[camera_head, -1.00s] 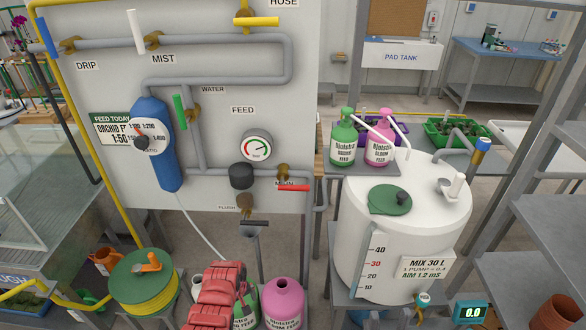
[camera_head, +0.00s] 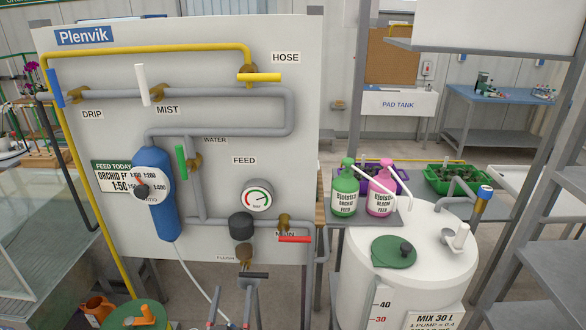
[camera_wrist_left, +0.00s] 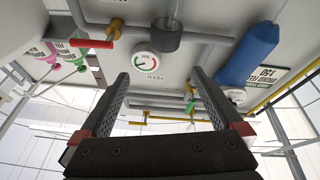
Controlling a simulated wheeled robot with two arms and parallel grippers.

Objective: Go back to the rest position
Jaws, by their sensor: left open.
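My left gripper (camera_head: 237,290) shows at the bottom of the head view, in front of the lower part of the pipe panel, below the flush valve (camera_head: 246,254). Its two fingers point up and stand apart with nothing between them. In the left wrist view the gripper (camera_wrist_left: 158,76) is open and empty, with the panel's gauge (camera_wrist_left: 152,62) seen beyond the gap. That view shows the panel upside down. My right gripper is in neither view.
The white mixing tank (camera_head: 440,265) stands right of the panel, with a green bottle (camera_head: 344,190) and a pink bottle (camera_head: 380,195) behind it. Grey shelves (camera_head: 550,265) are at the right.

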